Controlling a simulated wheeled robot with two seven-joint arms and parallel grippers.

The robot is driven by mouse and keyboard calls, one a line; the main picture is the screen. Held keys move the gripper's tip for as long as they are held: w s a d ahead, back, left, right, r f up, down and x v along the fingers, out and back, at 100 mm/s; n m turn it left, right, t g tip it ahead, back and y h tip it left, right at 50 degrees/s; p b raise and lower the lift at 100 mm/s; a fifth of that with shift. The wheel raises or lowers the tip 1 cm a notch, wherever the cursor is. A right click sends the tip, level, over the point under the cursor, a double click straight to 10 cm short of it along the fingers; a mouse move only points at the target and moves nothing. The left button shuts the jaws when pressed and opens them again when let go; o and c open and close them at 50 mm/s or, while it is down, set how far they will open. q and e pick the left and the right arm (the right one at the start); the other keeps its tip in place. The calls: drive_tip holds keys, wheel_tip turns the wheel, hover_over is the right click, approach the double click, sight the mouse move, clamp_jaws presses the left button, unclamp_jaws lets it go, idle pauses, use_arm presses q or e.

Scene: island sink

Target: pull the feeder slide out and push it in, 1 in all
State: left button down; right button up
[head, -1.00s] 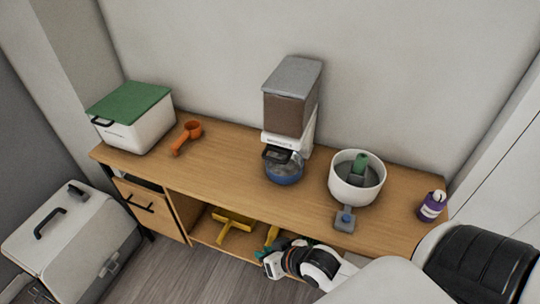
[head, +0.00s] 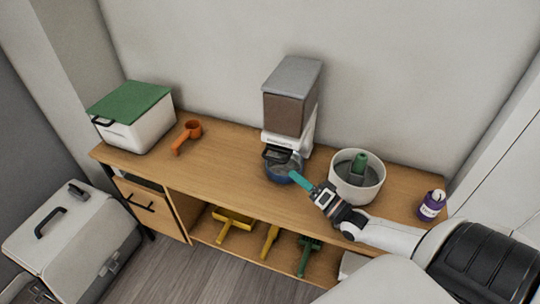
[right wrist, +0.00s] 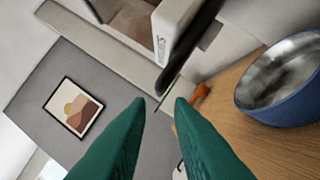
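The feeder (head: 290,98) stands at the back of the wooden bench, with a grey lid, brown contents and a white base. Its dark slide (head: 276,155) shows at the front, above a blue bowl (head: 283,174). My right gripper (head: 295,177) points at the feeder's front from the right, beside the bowl. In the right wrist view its green fingers (right wrist: 159,100) are apart with nothing between them. The feeder's white, lettered part (right wrist: 176,38) is above the fingertips and the bowl (right wrist: 282,85) is to their right. My left gripper is out of view.
A white bowl with a green item (head: 357,178) stands close behind my right forearm. A purple bottle (head: 432,205) is at the bench's right end. An orange scoop (head: 187,136) and a green-lidded box (head: 132,117) are on the left. Brushes and tools lie on the lower shelf.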

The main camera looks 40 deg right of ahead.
drive_tip(key=p+x, duration=0.1)
drive_tip(key=x, duration=0.9)
drive_tip(key=shift+w+a, duration=0.1)
drive_tip(key=shift+w, duration=0.15)
clamp_jaws()
